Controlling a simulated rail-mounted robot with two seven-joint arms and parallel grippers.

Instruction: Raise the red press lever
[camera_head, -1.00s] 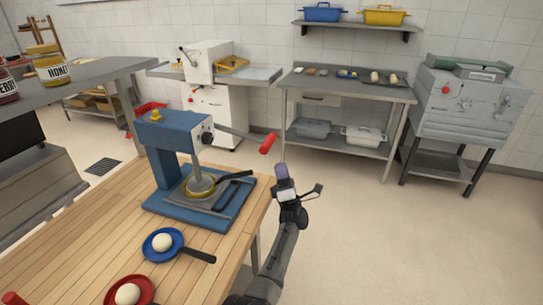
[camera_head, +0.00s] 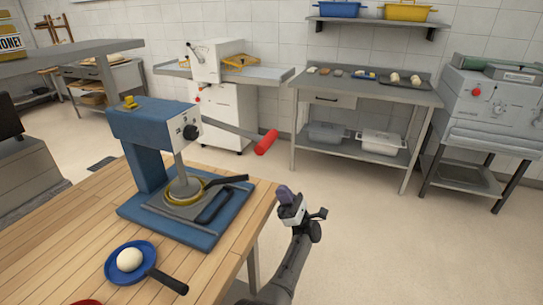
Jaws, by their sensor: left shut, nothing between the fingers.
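The blue press (camera_head: 153,130) stands on the wooden table, its lever (camera_head: 228,128) reaching out to the right and sloping slightly down to a red grip (camera_head: 267,142). The plunger under its head goes down into a yellow-rimmed round pan (camera_head: 172,203) with a dark handle on the press base. My left gripper (camera_head: 285,193) is below and slightly right of the red grip, beyond the table's right edge. It is shut, empty and apart from the lever. My right gripper is out of view.
A steel shelf table (camera_head: 360,88), a white machine (camera_head: 220,110) and a grey oven (camera_head: 495,110) stand behind. The floor right of my arm is clear.

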